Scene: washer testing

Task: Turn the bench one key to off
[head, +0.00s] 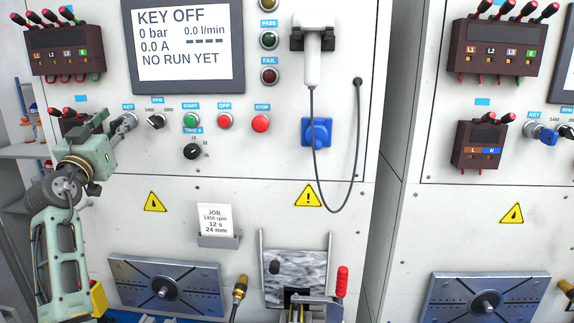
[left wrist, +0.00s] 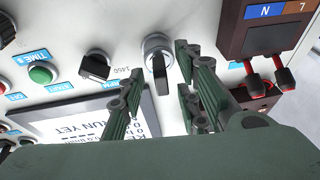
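The bench one key switch (head: 127,121) sits under a blue KEY label at the left of the panel. In the left wrist view it is a silver collar with a dark key grip (left wrist: 160,75). The bench one screen (head: 187,42) reads KEY OFF, 0 bar and NO RUN YET. My left gripper (head: 117,132) is at the key, partly hidden by its own wrist in the head view. In the left wrist view its fingers (left wrist: 158,82) are apart, one on each side of the key grip, with gaps visible. My right gripper is not in view.
A black rpm knob (head: 156,121) is close to the right of the key, then the green start button (head: 191,121) and red off button (head: 224,121). A dark terminal block with red plugs (left wrist: 262,35) is close on the other side.

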